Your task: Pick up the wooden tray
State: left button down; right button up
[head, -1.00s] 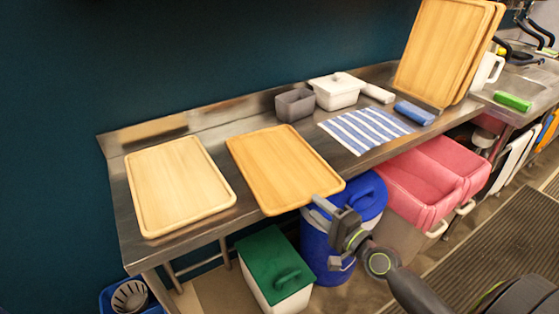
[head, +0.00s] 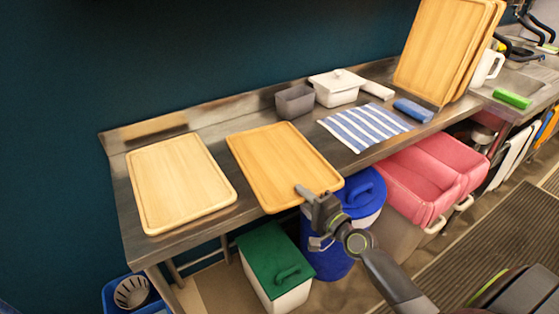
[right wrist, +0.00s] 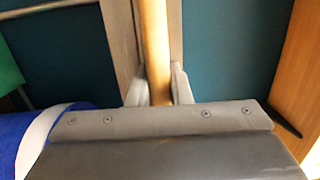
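Two wooden trays lie flat on the steel table in the head view: a pale one (head: 180,185) at the left and a more orange one (head: 280,165) beside it. My right gripper (head: 318,192) is at the front right edge of the orange tray, with a finger over its top. In the right wrist view the tray's edge (right wrist: 155,45) runs between the two fingers (right wrist: 158,88), which sit close against both sides. The gripper looks shut on this edge. The tray still rests on the table. My left gripper is not in view.
A striped cloth (head: 366,127) lies to the right, before large upright boards (head: 440,50). Below are a blue barrel (head: 365,190), a green-lidded bin (head: 275,262) and pink bins (head: 415,185).

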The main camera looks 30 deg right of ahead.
grip_shut()
jog(key=shift+r, duration=0.1)
